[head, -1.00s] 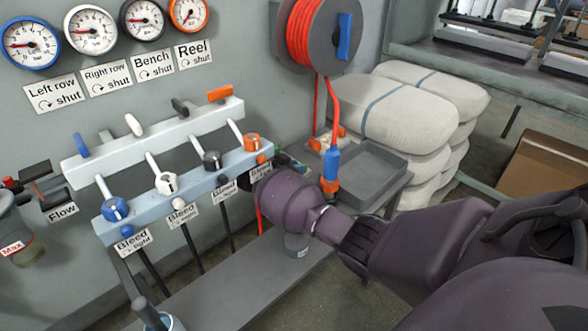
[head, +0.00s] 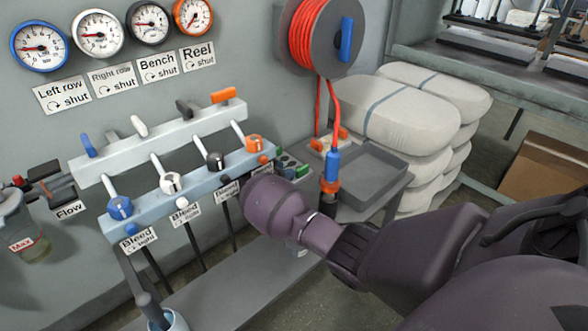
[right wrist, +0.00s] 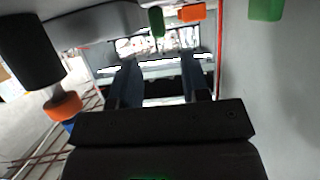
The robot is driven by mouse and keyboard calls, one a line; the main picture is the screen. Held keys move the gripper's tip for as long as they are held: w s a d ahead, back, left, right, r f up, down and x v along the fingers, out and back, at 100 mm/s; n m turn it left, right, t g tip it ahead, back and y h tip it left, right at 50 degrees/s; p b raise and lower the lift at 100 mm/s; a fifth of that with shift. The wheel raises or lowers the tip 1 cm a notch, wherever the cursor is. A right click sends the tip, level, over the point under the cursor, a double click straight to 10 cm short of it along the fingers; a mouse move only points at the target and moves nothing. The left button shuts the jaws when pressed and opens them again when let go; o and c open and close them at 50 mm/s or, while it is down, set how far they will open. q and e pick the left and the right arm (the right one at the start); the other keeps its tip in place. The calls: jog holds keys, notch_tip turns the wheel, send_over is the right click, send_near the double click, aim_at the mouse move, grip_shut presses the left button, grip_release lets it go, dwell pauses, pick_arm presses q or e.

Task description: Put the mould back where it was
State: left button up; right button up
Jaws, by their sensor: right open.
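I cannot make out the mould in either view. My right arm reaches in from the right in the head view, its dark purple wrist in front of the valve rail (head: 190,187). The wrist hides its fingers there. In the right wrist view my right gripper (right wrist: 161,78) has its two dark fingers apart, with nothing visibly held between them. A pale, bright-edged structure shows beyond the fingers, too blurred to name. My left gripper is not in view.
A grey tray (head: 398,187) stands right of the wrist, beside a blue and orange hose end (head: 331,172). Small green items (head: 290,166) sit behind the wrist. The hose reel (head: 318,37) hangs above. White sacks (head: 420,105) are stacked behind the tray.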

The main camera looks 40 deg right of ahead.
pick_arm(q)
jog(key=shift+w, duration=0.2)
pick_arm(e)
jog(key=a, duration=1.1)
jog(key=shift+s+a+f, duration=0.15)
jog(key=shift+s, duration=0.3)
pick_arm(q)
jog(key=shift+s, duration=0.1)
